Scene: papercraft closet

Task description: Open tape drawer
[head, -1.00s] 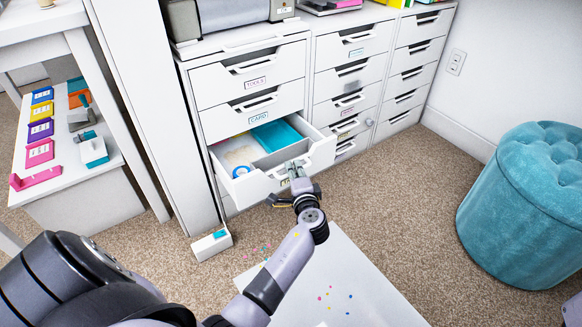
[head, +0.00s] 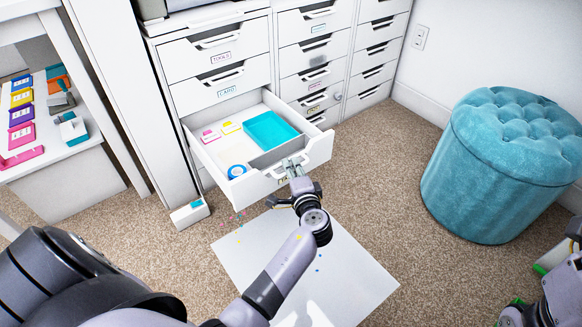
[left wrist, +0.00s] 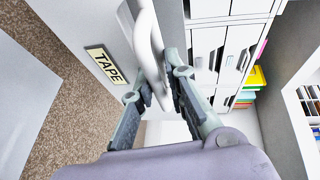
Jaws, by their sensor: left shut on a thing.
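The tape drawer (head: 239,190) is the white drawer pulled well out of the left cabinet column, under the card drawer (head: 222,83). Its TAPE label (left wrist: 101,65) shows in the left wrist view. My left gripper (head: 297,168) is shut on the white curved handle (left wrist: 148,45) at the drawer's front; the fingers lie on both sides of it. Inside the drawer are a teal flat item (head: 270,131), a blue and white tape roll (head: 237,171), and small pink and yellow items. My right arm (head: 566,282) shows only partly at the right edge; its fingers cannot be made out.
A teal tufted stool (head: 500,175) stands on the carpet at the right. A white sheet (head: 335,262) lies on the floor below the drawer. A small white and teal object (head: 190,213) stands by the cabinet's foot. A side shelf (head: 70,160) holds coloured items.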

